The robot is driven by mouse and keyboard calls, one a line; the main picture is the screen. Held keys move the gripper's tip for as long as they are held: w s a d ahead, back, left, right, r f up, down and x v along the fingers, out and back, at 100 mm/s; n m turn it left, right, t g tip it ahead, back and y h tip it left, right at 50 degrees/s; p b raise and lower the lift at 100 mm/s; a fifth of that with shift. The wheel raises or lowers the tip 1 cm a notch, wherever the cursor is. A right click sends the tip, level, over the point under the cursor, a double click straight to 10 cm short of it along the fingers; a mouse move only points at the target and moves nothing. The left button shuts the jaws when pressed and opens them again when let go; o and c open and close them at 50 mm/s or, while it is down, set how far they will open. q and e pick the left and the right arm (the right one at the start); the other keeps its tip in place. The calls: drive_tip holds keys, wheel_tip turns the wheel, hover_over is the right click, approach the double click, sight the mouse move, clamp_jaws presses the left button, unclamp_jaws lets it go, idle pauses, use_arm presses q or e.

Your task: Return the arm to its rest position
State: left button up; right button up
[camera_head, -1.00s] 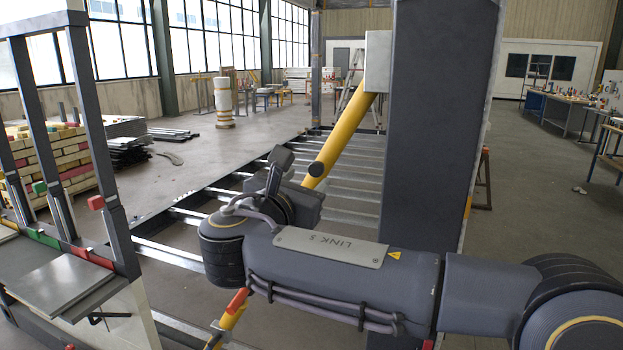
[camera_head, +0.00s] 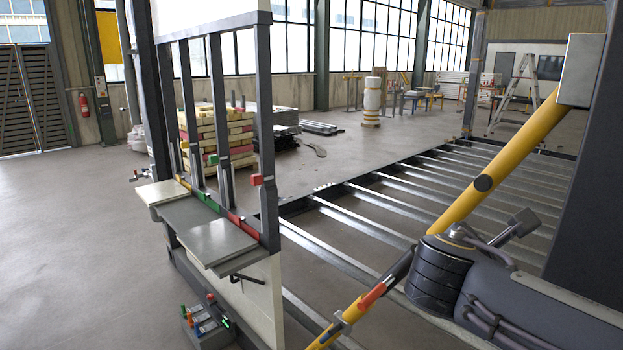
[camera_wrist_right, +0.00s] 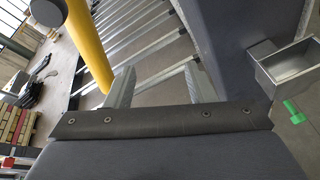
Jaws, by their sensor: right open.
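My right arm (camera_head: 545,300) comes in from the lower right of the head view, beside the yellow diagonal brace (camera_head: 500,160) of the container frame. Its gripper cannot be made out clearly there. In the right wrist view my right gripper (camera_wrist_right: 160,86) shows two grey fingers set well apart, open with nothing between them. The fingers point toward the metal floor beams, with the yellow brace (camera_wrist_right: 88,42) to their left and a dark post (camera_wrist_right: 232,45) to their right. My left arm and gripper are not in view.
The frame's metal floor beams (camera_head: 370,230) run across the middle. A rack with dark uprights and a grey shelf (camera_head: 205,228) stands at left. A dark post (camera_head: 590,190) is close at right. In the wrist view a metal bin (camera_wrist_right: 292,76) is at right. Open floor (camera_head: 75,220) lies far left.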

drive_tip(key=s+f+m+g+y, duration=0.4)
drive_tip(key=s+f+m+y, duration=0.45)
drive_tip(key=s+f, duration=0.6)
drive_tip(key=s+a+f+m+y, duration=0.5)
drive_tip(key=a+m, duration=0.4)
drive_tip(key=m, duration=0.5)
wheel_tip(320, 180, down, 2)
drive_tip(key=shift+s+f+t+y, duration=0.15)
drive_tip(key=shift+s+t+y, duration=0.15)
drive_tip(key=shift+t+y, duration=0.15)
drive_tip(key=shift+a, duration=0.1)
idle(0.5)
